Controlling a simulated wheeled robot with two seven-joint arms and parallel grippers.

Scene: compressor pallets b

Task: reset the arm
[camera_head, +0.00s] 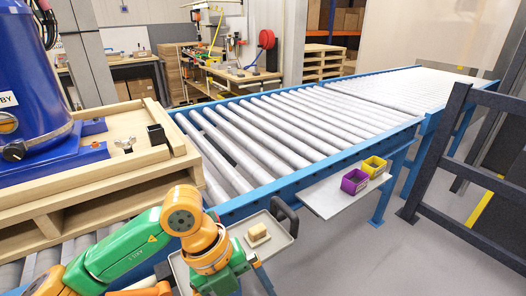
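My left arm, green with orange joints, comes in from the lower left and bends down in front of the roller conveyor (300,118). Its far end runs down toward the bottom edge, and no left gripper fingers can be made out. My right arm and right gripper are not in view. A grey tray (284,236) beside the arm holds a small light wooden-looking block (257,233). A dark curved part (286,213) stands at the tray's far edge; I cannot tell what it belongs to.
A blue compressor (28,95) stands on a wooden pallet (95,180) at left, close to my arm. A dark railing (470,170) stands at right. The conveyor rollers beyond the pallet are clear.

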